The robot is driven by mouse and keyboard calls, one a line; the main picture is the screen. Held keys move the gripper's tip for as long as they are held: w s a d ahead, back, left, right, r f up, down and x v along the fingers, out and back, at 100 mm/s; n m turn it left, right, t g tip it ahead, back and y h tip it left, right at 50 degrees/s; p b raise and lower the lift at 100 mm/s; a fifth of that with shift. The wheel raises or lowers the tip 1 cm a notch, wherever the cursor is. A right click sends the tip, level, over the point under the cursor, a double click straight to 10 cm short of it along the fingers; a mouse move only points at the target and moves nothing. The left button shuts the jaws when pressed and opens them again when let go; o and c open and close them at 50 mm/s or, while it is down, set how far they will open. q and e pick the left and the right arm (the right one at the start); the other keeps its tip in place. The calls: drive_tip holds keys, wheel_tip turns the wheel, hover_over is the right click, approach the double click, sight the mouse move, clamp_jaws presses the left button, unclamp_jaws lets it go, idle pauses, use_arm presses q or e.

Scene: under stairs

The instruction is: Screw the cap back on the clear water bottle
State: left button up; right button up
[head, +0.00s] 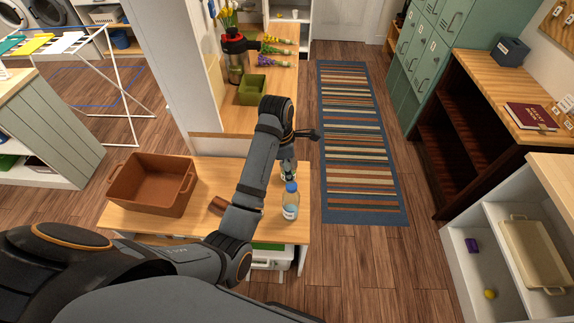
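A clear bottle (290,208) with a blue cap-like top (291,187) stands upright near the right edge of the light wooden table (190,222). Whether the blue top is screwed tight cannot be told. My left arm reaches over the table from the left, and its wrist bends downward just behind the bottle. My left gripper (288,170) is mostly hidden by my own wrist, so its opening cannot be told. It appears just behind the bottle's top; contact is unclear. My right gripper is not in view.
A brown bin (152,187) stands on the table's left. A small brown object (218,205) is partly hidden by my arm. A green box (252,89) and a red-topped flask (235,60) stand on the counter behind. A striped rug (358,140) lies right.

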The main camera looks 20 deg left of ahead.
sight(291, 185)
use_arm(q)
wheel_tip(291, 185, down, 3)
drive_tip(key=shift+d+r+b, duration=0.1)
drive_tip(key=shift+r+b, duration=0.1)
drive_tip(key=shift+b, duration=0.2)
drive_tip(key=shift+w+d+f+p, duration=0.1)
drive_tip(key=shift+f+p, duration=0.4)
drive_tip(key=shift+p, duration=0.3)
drive_tip(key=f, duration=0.3)
drive_tip(key=f+p, duration=0.1)
drive_tip(key=f, duration=0.1)
drive_tip(key=shift+w+d+f, duration=0.1)
drive_tip(key=shift+w+d, duration=0.05)
drive_tip(key=shift+d, duration=0.1)
drive_tip(key=shift+w+f, duration=0.1)
drive_tip(key=shift+f, duration=0.25)
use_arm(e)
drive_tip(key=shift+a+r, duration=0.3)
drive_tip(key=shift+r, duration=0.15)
use_arm(q)
drive_tip(key=c, duration=1.2)
drive_tip(key=o, duration=0.4)
clamp_jaws()
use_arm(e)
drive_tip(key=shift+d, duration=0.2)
